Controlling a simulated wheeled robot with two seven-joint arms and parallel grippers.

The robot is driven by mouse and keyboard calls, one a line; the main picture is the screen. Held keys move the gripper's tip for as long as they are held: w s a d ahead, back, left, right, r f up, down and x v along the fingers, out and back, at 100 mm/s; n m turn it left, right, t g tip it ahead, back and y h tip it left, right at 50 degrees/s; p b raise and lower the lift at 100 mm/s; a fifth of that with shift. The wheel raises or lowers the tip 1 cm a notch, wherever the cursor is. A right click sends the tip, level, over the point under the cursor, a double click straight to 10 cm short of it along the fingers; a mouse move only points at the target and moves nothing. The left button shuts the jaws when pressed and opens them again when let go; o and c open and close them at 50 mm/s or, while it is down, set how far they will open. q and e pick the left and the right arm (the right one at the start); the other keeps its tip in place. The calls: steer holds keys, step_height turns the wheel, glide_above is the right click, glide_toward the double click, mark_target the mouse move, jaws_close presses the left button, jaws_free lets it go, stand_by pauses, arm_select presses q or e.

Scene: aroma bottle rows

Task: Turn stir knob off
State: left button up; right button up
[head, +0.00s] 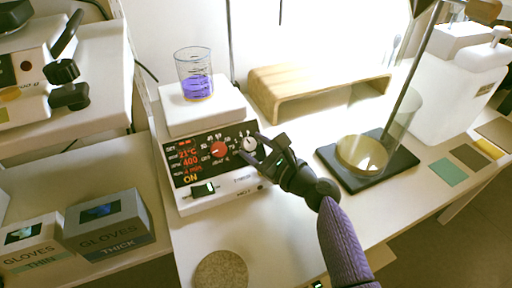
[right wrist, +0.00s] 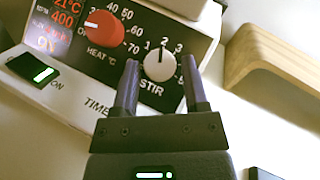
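The stir knob (head: 248,144) is a white round dial at the right end of the hot plate's dark front panel. In the right wrist view the stir knob (right wrist: 160,65) has its dark mark pointing up, near the 2. My right gripper (head: 261,151) is at the panel with its two fingers apart. In the right wrist view its fingertips (right wrist: 160,72) lie on either side of the knob; whether they touch it I cannot tell. The hot plate (head: 205,111) display reads 21°C, 400 and ON. My left gripper is not in view.
The red heat knob (head: 218,149) is just left of the stir knob, and a lit switch (head: 203,189) is below. A beaker of purple liquid (head: 197,86) stands on the plate. A wooden stand (head: 262,97) and a glass vessel on a black base (head: 397,172) are to the right.

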jaws_close()
steer(key=shift+n+g, duration=0.3)
steer(key=shift+n, duration=0.2)
steer(key=n+g, duration=0.2)
steer(key=n+g+y, duration=0.1)
steer(key=n, duration=0.2)
steer(key=shift+w+d+r+g, duration=0.15)
steer(key=shift+w+d+g, duration=0.05)
steer(key=shift+g, duration=0.2)
steer(key=n+g, duration=0.1)
steer(key=n, duration=0.1)
steer(key=n+g, duration=0.2)
steer(key=shift+w+r, duration=0.15)
steer(key=n+g, duration=0.1)
steer(key=n+g+h, duration=0.1)
steer(key=n, duration=0.1)
steer(key=shift+w+r+n+h, duration=0.1)
steer(key=shift+r+n+h, duration=0.05)
steer(key=shift+n+h, duration=0.15)
steer(key=shift+w+a+r+n+g+h+b, duration=0.1)
steer(key=shift+n+g+h+b, duration=0.1)
steer(key=shift+n+g+h, duration=0.5)
steer(key=shift+a+r+n+g+h+b, duration=0.15)
steer(key=shift+n+g+h, duration=0.25)
steer(key=shift+n, duration=0.6)
steer(key=shift+d+f, duration=0.1)
steer(key=shift+f, duration=0.05)
